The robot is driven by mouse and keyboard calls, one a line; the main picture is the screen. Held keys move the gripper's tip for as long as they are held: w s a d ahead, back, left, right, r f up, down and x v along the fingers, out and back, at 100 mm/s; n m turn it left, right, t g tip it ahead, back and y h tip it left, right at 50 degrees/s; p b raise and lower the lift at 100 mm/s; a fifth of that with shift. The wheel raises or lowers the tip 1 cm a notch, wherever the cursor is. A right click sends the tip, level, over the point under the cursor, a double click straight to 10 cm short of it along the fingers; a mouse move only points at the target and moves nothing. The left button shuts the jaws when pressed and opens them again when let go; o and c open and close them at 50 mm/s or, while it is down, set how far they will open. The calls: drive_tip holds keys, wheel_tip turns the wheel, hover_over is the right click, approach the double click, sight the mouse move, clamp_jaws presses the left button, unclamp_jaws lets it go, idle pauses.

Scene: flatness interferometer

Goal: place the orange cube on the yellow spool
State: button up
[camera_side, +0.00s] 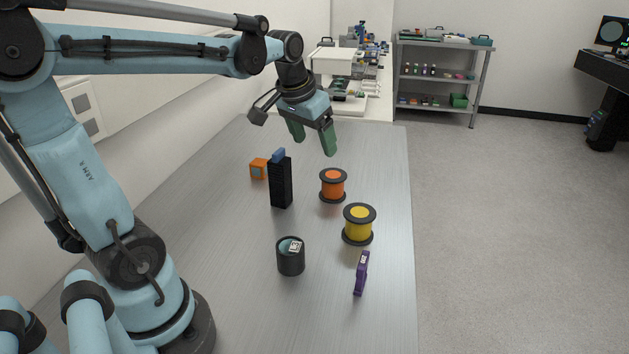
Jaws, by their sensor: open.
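The orange cube (257,169) sits on the grey table at the back left, with a bluish patch on its front face. Its right side is partly hidden by a black tower block. The yellow spool (359,226) stands upright on the table near the right edge, with black flanges and a bare yellow top. My gripper (314,147) is open and empty, its green fingers pointing down above the table's far part. It is to the right of the cube and above and behind the spools, touching neither.
An orange spool (333,185) stands just behind the yellow one. The tall black block (281,184) with a blue piece (278,155) at its top stands beside the cube. A black cup (291,260) and a purple item (361,274) are in front. The table's front left (235,290) is bare.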

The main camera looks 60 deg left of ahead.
drive_tip(key=w+a+n+g, duration=0.2)
drive_tip(key=a, duration=1.1)
drive_tip(key=n+g+h, duration=0.1)
drive_tip(key=n+g, duration=0.1)
hover_over(259, 161)
drive_tip(key=f, duration=1.2)
drive_tip(key=shift+s, duration=0.35)
drive_tip(key=shift+w+d+f, duration=0.1)
drive_tip(key=shift+w+f, duration=0.05)
drive_tip(key=shift+f, duration=1.45)
drive_tip(key=shift+w+d+f, duration=0.1)
drive_tip(key=shift+w+f, duration=0.05)
drive_tip(key=shift+f, duration=1.4)
drive_tip(key=c, duration=1.3)
drive_tip(key=shift+o, duration=0.2)
drive_tip(key=shift+r, duration=0.1)
drive_tip(key=shift+r, duration=0.1)
